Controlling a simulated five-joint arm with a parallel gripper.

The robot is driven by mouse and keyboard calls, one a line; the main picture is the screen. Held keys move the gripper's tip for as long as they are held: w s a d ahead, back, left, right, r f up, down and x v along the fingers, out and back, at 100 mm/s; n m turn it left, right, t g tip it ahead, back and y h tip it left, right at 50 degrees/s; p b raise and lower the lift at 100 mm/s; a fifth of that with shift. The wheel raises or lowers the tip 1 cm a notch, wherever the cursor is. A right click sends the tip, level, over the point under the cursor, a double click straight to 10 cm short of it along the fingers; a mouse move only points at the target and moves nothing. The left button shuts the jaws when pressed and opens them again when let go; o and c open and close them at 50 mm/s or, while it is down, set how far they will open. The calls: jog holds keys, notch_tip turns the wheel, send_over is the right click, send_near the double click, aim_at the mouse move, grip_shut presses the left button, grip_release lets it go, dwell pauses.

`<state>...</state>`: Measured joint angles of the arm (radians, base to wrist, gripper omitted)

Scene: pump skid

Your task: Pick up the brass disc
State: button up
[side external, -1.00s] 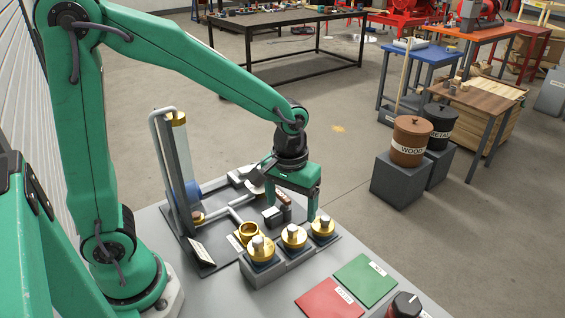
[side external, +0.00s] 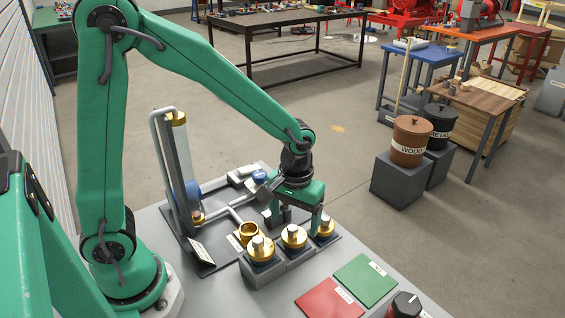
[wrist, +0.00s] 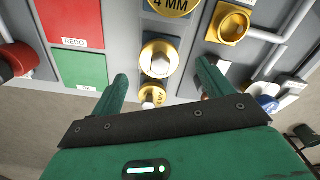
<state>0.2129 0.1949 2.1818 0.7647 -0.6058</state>
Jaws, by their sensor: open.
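Several brass discs with pale hex knobs sit in a row on grey blocks in the side view: a near one (side external: 261,250), a middle one (side external: 294,237) and a far one (side external: 325,230). Which one the task means cannot be told. My gripper (side external: 296,221) is open and points down over the far end of the row; one finger partly covers the far disc. In the wrist view my open gripper (wrist: 163,77) has a knobbed disc (wrist: 158,58) just beyond its fingertips and a smaller-looking one (wrist: 152,96) between the fingers. A disc marked "4 MM" (wrist: 170,5) is cut off at the top.
A brass collar (side external: 249,232) and an upright tube assembly (side external: 178,165) stand left of the discs. Red (side external: 329,298) and green (side external: 365,276) pads lie flat in front. A black knob (side external: 405,305) is at the bottom edge. Bins stand off the bench.

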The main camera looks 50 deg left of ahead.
aim_at(295, 226)
jog(key=shift+d+f, duration=0.1)
jog(key=shift+f, duration=2.45)
jog(key=c, duration=1.2)
jog(key=shift+o, duration=0.2)
jog(key=shift+r, duration=0.15)
jog(key=shift+r, duration=0.75)
jog(key=r, duration=0.3)
jog(key=shift+s+d, duration=0.35)
jog(key=shift+d, duration=0.05)
jog(key=s+d+r, duration=0.6)
jog(key=s+d, duration=0.1)
jog(key=shift+s+d+r, duration=0.15)
jog(key=shift+s+d, duration=0.05)
jog(key=shift+d, duration=0.15)
